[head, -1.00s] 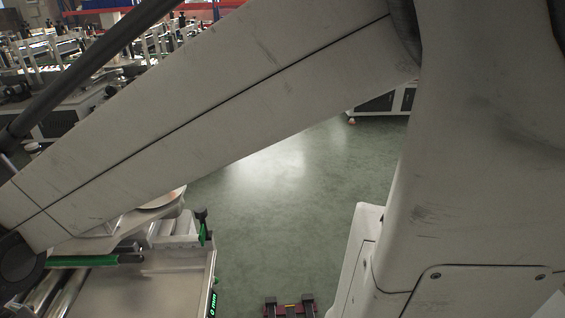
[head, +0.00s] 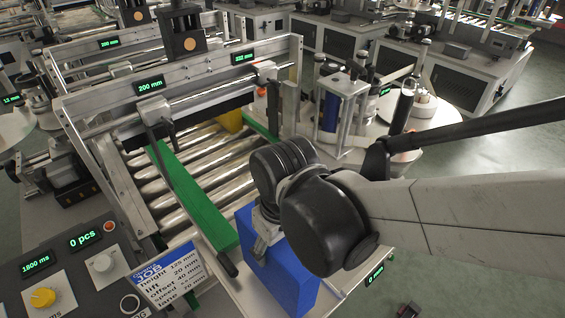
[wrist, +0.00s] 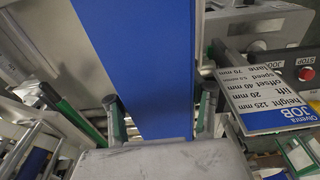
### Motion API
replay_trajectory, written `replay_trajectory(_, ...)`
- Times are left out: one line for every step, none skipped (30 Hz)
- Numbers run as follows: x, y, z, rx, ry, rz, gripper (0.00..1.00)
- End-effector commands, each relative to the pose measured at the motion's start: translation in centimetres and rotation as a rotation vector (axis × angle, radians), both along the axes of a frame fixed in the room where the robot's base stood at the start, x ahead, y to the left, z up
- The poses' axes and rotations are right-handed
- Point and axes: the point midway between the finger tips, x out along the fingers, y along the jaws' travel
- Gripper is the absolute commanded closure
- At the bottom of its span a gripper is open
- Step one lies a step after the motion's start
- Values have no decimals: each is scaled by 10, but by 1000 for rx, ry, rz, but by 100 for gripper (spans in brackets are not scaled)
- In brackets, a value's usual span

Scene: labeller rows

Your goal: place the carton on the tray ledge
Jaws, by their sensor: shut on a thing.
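The blue carton (head: 285,270) is a tall box in the lower middle of the head view. It fills the upper centre of the wrist view (wrist: 150,60). My gripper (head: 265,240) is shut on the carton, one finger on each side in the wrist view (wrist: 163,112). My black wrist joint hides part of the carton. A pale ledge (head: 352,275) shows at the front right edge of the machine, beside the carton. I cannot tell whether the carton's base touches it.
Green guide rails (head: 195,195) flank the metal rollers (head: 185,165) left of the carton. A JOB card (head: 165,275) stands close by on the left, beside the control panel (head: 65,270). A yellow item (head: 230,120) sits at the rollers' far end. A labeller frame (head: 180,85) rises behind.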

Motion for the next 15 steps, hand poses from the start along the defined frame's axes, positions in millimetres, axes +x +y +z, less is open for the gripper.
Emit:
replay_trajectory(0,0,-3,0,0,0,100)
replay_trajectory(0,0,-5,0,0,0,100)
replay_trajectory(0,0,-9,0,0,0,100)
replay_trajectory(0,0,-13,0,0,0,100)
replay_trajectory(0,0,-17,0,0,0,100)
replay_trajectory(1,0,-22,0,0,0,100)
replay_trajectory(1,0,-26,0,0,0,100)
replay_trajectory(1,0,-30,0,0,0,100)
replay_trajectory(1,0,-34,0,0,0,100)
replay_trajectory(1,0,-36,0,0,0,100)
replay_trajectory(0,0,-38,0,0,0,100)
replay_trajectory(0,0,-40,0,0,0,100)
replay_trajectory(0,0,-41,0,0,0,100)
replay_trajectory(0,0,-42,0,0,0,100)
replay_trajectory(0,0,-42,0,0,0,100)
